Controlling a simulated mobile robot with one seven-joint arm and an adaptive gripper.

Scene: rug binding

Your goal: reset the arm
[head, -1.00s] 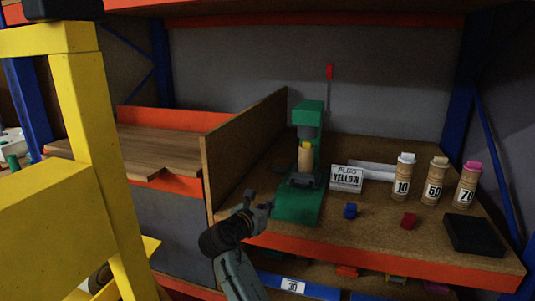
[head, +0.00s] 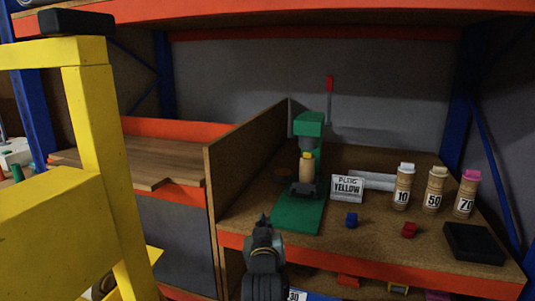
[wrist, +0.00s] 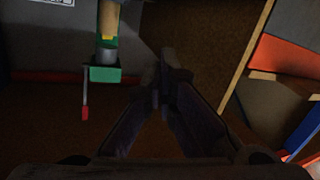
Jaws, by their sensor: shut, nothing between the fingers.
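My gripper (head: 263,219) is at the front edge of the wooden shelf, low in the head view, with its fingers pointing away from me. Its fingers are together and nothing is between them. It is in front of and a little left of the green press (head: 298,210), and appears apart from it. In the wrist view the dark fingers (wrist: 163,80) meet at the middle. The press, with its red-tipped lever (wrist: 85,112), shows there at the upper left.
Numbered tubes (head: 403,188) and a black tray (head: 474,244) are farther right. A wooden divider (head: 240,155) rises on the left.

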